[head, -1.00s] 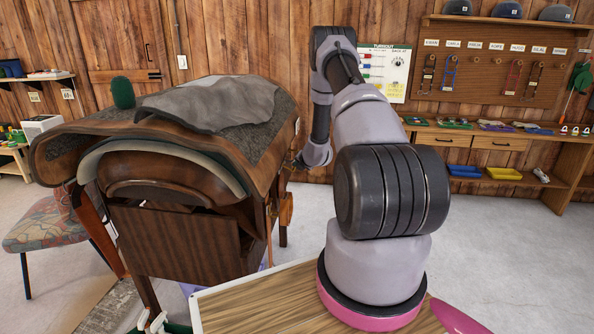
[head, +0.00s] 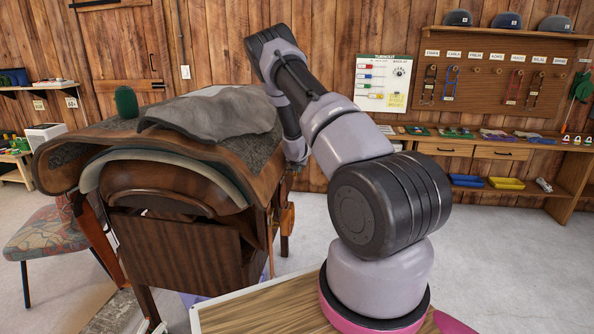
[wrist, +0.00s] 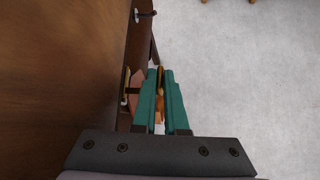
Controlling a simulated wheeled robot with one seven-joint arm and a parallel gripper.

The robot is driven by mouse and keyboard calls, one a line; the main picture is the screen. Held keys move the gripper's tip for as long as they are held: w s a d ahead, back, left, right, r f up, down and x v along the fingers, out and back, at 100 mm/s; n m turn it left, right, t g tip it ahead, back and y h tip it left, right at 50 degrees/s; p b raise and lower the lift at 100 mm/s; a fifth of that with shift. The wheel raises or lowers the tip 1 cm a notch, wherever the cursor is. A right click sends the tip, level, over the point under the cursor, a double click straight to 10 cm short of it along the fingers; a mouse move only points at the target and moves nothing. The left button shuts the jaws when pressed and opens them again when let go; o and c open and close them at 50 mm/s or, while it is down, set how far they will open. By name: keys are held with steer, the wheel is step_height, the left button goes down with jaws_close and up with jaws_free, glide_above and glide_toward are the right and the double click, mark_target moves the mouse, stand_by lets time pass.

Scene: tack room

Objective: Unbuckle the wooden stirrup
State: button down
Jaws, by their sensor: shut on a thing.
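The saddle (head: 165,188) sits on a dark wooden stand in the head view. The wooden stirrup, an orange-brown piece (head: 287,217), hangs at the saddle's right side. My gripper (wrist: 160,74) has two green fingers, seen in the wrist view close along the brown side of the saddle. They are shut on a thin tan strap-like piece (wrist: 159,84), which shows edge-on between them. A pinkish-brown piece (wrist: 134,88) with a pale-edged part beside it lies just left of the fingers. I cannot make out the buckle clearly.
A patterned chair (head: 45,236) stands left. A workbench (head: 505,151) with trays lines the right wall.

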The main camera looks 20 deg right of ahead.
steer(key=shift+w+a+r, duration=0.1)
steer(key=c, duration=1)
jaws_free()
steer(key=shift+o, duration=0.2)
steer(key=v, duration=1)
steer(key=shift+s+r, duration=0.25)
steer(key=shift+s, duration=0.05)
